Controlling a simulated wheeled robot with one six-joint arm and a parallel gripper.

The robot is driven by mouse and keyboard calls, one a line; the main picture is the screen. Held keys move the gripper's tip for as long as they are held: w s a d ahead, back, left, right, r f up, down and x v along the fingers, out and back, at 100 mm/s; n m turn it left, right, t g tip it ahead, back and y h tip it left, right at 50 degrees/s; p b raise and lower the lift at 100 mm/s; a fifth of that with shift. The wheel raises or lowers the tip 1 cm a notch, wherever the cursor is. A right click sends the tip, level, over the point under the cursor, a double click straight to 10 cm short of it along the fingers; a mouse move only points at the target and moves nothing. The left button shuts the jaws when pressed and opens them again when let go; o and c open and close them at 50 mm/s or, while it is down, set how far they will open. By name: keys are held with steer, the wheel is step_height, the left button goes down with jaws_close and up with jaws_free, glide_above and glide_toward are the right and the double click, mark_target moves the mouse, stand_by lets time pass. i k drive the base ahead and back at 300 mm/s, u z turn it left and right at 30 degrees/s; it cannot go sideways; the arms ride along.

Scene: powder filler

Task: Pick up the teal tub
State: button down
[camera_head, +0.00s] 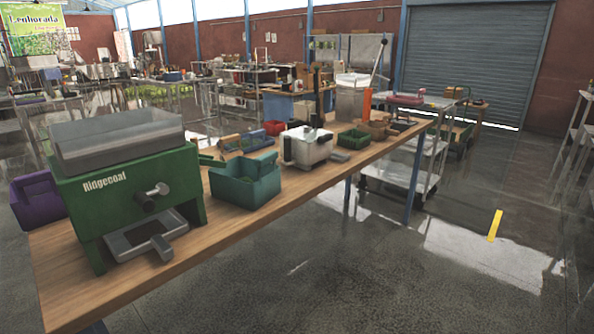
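The teal tub (246,184) stands on the wooden workbench (270,213), just right of the green powder filler marked Ridgecoal (140,200). It looks like an open bin with a lowered front and raised sides. Its inside is mostly hidden from this angle. My gripper is not in view, and nothing is seen touching the tub.
A grey tray sits in the filler's base. A purple bin (38,198) stands at the far left. Behind the tub is a blue bin (246,143); to its right is a white machine (306,147). The floor in front of the bench is clear.

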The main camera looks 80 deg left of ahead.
mark_target(247, 183)
steer(key=u, duration=2.8)
steer(key=k, duration=0.55)
steer(key=u, duration=0.35)
steer(key=i, duration=1.3)
steer(key=z, duration=0.15)
